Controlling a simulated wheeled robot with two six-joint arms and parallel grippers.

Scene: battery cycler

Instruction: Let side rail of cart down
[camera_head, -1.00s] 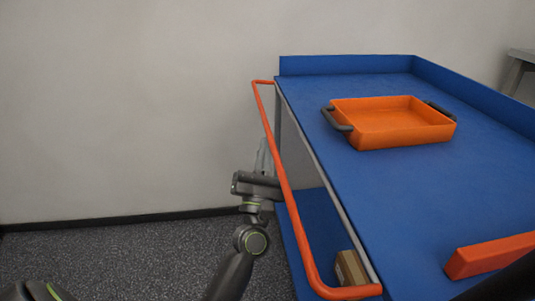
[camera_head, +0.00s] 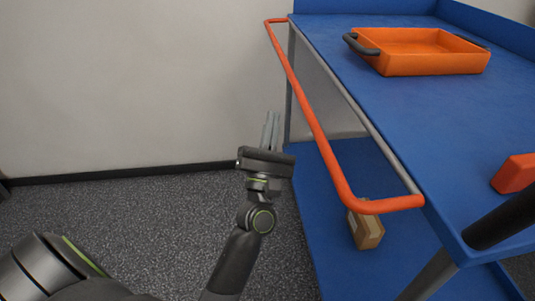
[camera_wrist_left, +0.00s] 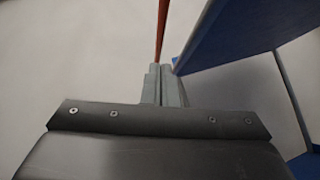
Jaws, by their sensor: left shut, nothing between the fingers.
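The orange side rail (camera_head: 309,113) stands out from the left edge of the blue cart (camera_head: 405,105), about level with the top. Its bent near end meets the cart's near corner. My left gripper (camera_head: 271,124) is left of the rail in the head view, fingers shut and empty, pointing away from me. No contact with the rail shows. In the left wrist view, the shut fingers (camera_wrist_left: 162,85) have the rail (camera_wrist_left: 162,30) beyond their tips and the cart (camera_wrist_left: 235,30) to the right. My right gripper is not in view.
An orange tray (camera_head: 430,65) with dark handles sits on the cart top. An orange piece (camera_head: 514,173) is near the right. A cardboard box (camera_head: 366,228) lies on the lower shelf (camera_head: 325,200). The floor (camera_head: 150,225) left of the cart is clear.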

